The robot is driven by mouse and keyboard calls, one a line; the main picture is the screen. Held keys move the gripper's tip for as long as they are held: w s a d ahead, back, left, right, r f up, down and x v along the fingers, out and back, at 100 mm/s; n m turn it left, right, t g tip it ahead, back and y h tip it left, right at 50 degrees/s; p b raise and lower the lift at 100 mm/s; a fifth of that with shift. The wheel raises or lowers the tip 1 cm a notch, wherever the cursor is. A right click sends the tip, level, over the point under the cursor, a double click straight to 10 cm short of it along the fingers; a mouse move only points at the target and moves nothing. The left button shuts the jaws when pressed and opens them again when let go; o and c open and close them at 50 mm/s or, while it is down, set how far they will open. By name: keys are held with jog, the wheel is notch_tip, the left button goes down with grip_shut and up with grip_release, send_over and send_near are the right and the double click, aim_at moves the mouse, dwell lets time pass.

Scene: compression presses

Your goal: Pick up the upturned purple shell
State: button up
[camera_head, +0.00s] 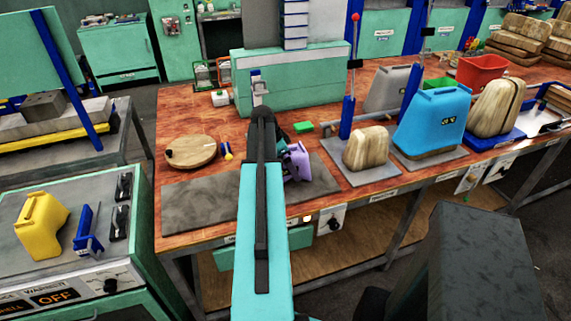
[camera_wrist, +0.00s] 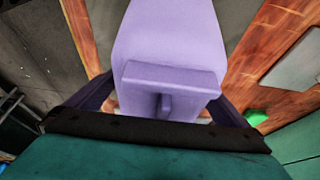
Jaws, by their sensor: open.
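The purple shell (camera_head: 297,161) stands on a grey mat on the wooden bench, partly hidden behind my arm in the head view. In the wrist view the purple shell (camera_wrist: 168,45) fills the upper middle, with a ridge across it and a small tab below the ridge. My gripper (camera_wrist: 165,100) is open, with one dark finger on either side of the shell's near end. Whether the fingers touch the shell cannot be told. In the head view the gripper is mostly hidden behind my own arm.
The grey mat (camera_head: 200,205) lies under the shell. A round wooden disc (camera_head: 191,151) is at left. A wooden block (camera_head: 367,148) and a blue shell (camera_head: 432,120) stand at right. A green block (camera_head: 303,127) lies behind. A yellow shell (camera_head: 41,222) rests on the warmer at far left.

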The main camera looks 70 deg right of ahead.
jog(key=shift+c, duration=0.4)
jog(key=c, duration=1.7)
jog(key=shift+o, duration=0.2)
jog(key=shift+r, duration=0.15)
jog(key=s+a+r+b, duration=0.2)
jog(key=s+a+b, duration=0.1)
jog(key=s, duration=0.4)
jog(key=s+a+r+b, duration=0.2)
jog(key=s+a+b, duration=0.1)
jog(key=s+a, duration=0.2)
jog(key=shift+s+r, duration=0.35)
jog(key=shift+s, duration=0.55)
jog(key=shift+w+a, duration=0.1)
